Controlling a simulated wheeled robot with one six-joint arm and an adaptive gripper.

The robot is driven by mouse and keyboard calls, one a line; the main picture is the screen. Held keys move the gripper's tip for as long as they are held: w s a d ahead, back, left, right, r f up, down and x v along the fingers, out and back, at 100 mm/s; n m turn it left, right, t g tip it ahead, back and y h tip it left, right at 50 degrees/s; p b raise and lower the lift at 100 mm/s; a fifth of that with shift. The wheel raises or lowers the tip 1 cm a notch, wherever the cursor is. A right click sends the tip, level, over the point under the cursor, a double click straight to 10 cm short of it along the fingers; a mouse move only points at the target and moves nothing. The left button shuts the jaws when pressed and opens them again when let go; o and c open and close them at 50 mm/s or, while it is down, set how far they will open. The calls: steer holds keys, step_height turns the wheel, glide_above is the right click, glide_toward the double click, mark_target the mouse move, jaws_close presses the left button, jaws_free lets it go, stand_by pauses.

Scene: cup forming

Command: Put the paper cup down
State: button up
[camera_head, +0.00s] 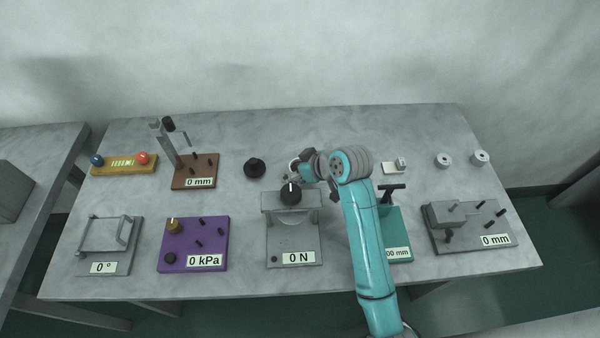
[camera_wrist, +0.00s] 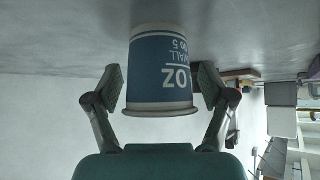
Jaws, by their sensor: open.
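The paper cup (camera_wrist: 160,75), white with a dark blue band and printed letters, stands between my gripper's fingers in the wrist view. That view is upside down, with the grey table (camera_wrist: 60,35) at the top and the cup's rim at the bottom, so the cup looks upright. My gripper (camera_wrist: 160,88) is open, with a gap showing on each side of the cup. The cup's base looks to be at the table top, but its contact is not clear. In the head view, my gripper (camera_head: 299,171) is behind the 0 N device and mostly hides the cup.
The 0 N device (camera_head: 293,240) with its black knob stands just in front of my gripper. A black round part (camera_head: 254,168) lies to the left. A teal stand (camera_head: 396,225) is at the right, partly behind my arm. Free table lies behind the gripper.

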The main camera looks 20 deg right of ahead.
steer(key=c, duration=1)
